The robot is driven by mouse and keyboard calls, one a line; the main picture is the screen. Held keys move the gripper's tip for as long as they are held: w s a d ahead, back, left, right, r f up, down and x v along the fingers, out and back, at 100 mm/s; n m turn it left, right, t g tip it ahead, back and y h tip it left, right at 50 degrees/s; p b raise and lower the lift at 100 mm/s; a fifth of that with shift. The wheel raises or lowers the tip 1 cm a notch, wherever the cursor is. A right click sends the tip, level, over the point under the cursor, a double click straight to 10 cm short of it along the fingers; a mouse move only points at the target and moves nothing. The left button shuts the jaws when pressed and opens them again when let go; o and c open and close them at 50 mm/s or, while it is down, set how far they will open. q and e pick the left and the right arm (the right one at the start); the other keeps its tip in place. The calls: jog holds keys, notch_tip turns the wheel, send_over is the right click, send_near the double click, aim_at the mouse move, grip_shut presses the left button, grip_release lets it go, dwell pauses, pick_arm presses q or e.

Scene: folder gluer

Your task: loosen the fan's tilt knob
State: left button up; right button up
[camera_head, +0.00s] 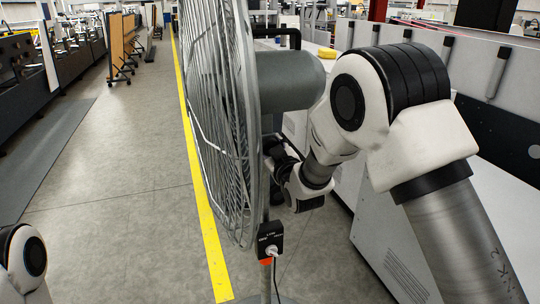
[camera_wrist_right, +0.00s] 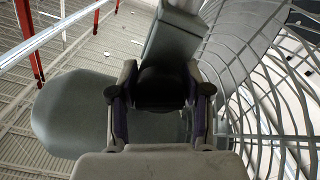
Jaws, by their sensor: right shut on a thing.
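The grey fan stands upright, its wire cage (camera_head: 218,110) seen nearly edge-on in the head view. Its grey motor housing (camera_head: 290,80) sticks out to the right of the cage. My right gripper (camera_head: 276,156) is just below the housing, beside the stand. In the right wrist view my right gripper (camera_wrist_right: 162,72) is shut on the black tilt knob (camera_wrist_right: 162,90), one finger on each side. The motor housing (camera_wrist_right: 72,115) also shows at left there, and the cage (camera_wrist_right: 262,80) at right. The gripper hides the knob in the head view. My left gripper is out of view.
A black control box (camera_head: 270,238) with a cable sits on the fan's pole below my right gripper. A long grey machine (camera_head: 400,235) stands close on the right. Open floor (camera_head: 110,210) and a yellow line (camera_head: 212,240) lie to the left.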

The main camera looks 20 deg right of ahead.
jog(key=n+b, duration=0.5)
jog(key=n, duration=0.1)
jog(key=shift+f, duration=0.1)
jog(key=n+b, duration=0.2)
jog(key=n, duration=0.1)
jog(key=shift+d+n, duration=0.1)
jog(key=shift+n, duration=0.2)
jog(key=shift+r+n+b, duration=0.2)
jog(key=shift+n+b, duration=0.4)
jog(key=shift+n, duration=0.4)
jog(key=o, duration=1.2)
jog(key=s, duration=1.2)
jog(key=shift+d, duration=0.15)
